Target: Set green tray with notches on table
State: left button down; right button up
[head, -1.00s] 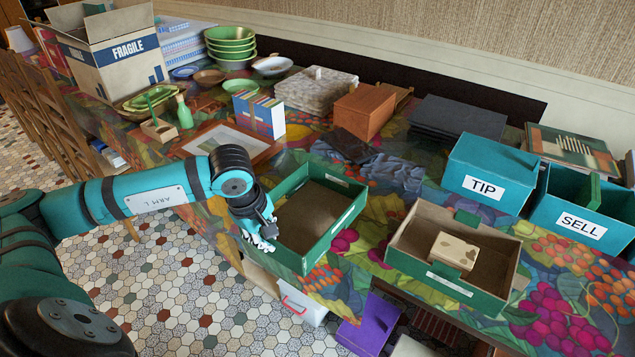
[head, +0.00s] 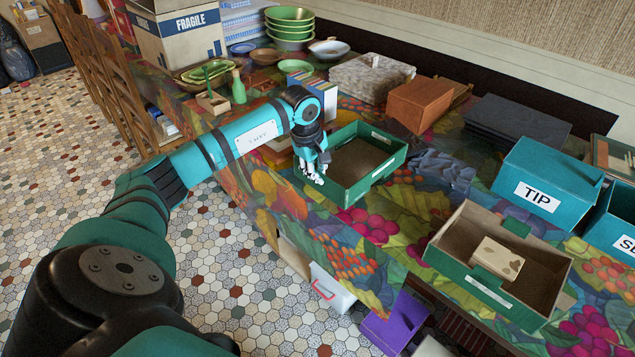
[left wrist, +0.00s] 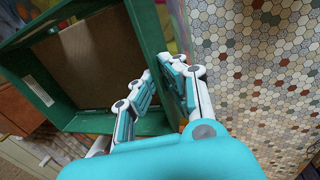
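A rectangular green tray (head: 400,158) with a brown inside and pale labels is at the middle of the head view, above the patterned table (head: 432,204). My left gripper (head: 313,178) is at its left wall. In the left wrist view the fingers (left wrist: 160,100) straddle the wall of the tray (left wrist: 151,38), one inside and one outside, closed on it. The tray looks empty. I cannot make out its notches, or whether its base touches the table. My right gripper is not in view.
A second green tray (head: 445,262) holding a pale box (head: 497,258) stands at the right. Behind are a teal TIP bin (head: 540,198), a brown box (head: 420,105) and dark slabs (head: 517,122). Bowls (head: 289,28) stand at the back left. Table between the trays is clear.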

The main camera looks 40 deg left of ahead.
aim_at(318, 185)
pick_arm(q)
jog(key=x, duration=0.1)
jog(key=b+x, duration=0.1)
jog(key=shift+s+f, duration=0.25)
jog(key=shift+f, duration=0.25)
jog(key=shift+f+b, duration=0.2)
jog(key=shift+b, duration=0.1)
jog(key=shift+r, duration=0.15)
jog(key=c, duration=1.5)
grip_release()
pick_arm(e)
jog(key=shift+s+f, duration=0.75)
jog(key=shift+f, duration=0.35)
